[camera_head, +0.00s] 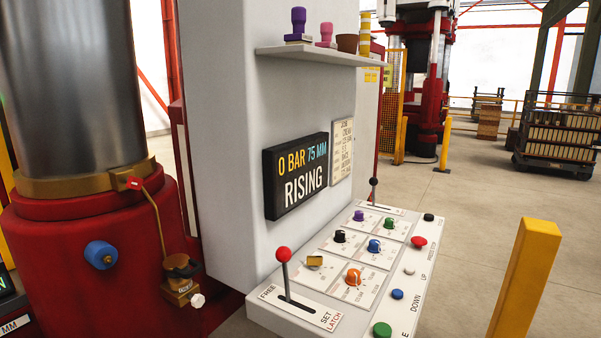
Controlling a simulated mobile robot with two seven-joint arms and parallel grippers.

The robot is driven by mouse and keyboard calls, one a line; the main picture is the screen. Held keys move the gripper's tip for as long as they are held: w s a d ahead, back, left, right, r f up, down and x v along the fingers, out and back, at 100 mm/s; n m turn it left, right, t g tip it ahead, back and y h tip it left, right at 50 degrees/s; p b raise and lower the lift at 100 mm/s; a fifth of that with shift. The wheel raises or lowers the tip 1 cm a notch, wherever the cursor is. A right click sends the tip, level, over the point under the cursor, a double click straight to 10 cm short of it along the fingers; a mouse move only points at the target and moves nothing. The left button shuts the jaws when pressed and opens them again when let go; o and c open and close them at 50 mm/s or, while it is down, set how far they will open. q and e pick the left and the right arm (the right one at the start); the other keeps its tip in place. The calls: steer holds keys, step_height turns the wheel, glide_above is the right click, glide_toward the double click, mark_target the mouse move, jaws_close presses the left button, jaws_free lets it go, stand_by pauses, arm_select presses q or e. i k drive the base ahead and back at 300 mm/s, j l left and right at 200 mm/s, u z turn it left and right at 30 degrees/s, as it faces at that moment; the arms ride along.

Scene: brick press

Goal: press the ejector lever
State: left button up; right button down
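A sloped control panel (328,273) juts out from a grey cabinet. A lever with a red ball knob (283,254) stands in a slot at its near left end, beside the words FREE and SET LATCH. A second lever with a black knob (374,183) stands upright at the panel's far end; its label is too small to read. I see no label naming either one as the ejector lever. The display (297,176) reads 0 BAR 75 MM RISING. Neither of my grippers is in view.
The panel carries several coloured knobs and buttons, including a red button (419,242) and a green button (382,330). A yellow post (527,277) stands to the right. A red press body with a steel cylinder (72,85) fills the left. Open floor (460,195) lies beyond.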

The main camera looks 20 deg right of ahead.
mark_target(373, 182)
steer(key=l, duration=0.35)
steer(key=i+l+z, duration=0.1)
steer(key=l, duration=0.25)
steer(key=i+l, duration=0.1)
steer(key=l, duration=0.2)
steer(key=l+u, duration=0.2)
steer(key=u, duration=0.25)
steer(key=l+u, duration=0.2)
steer(key=u, duration=0.3)
steer(key=k+l+u, duration=0.15)
steer(key=l+u, duration=0.15)
steer(key=k+l+u, duration=0.25)
steer(key=l, duration=0.15)
steer(key=k+l+u, duration=0.3)
steer(key=k+l, duration=0.2)
steer(key=l, duration=0.15)
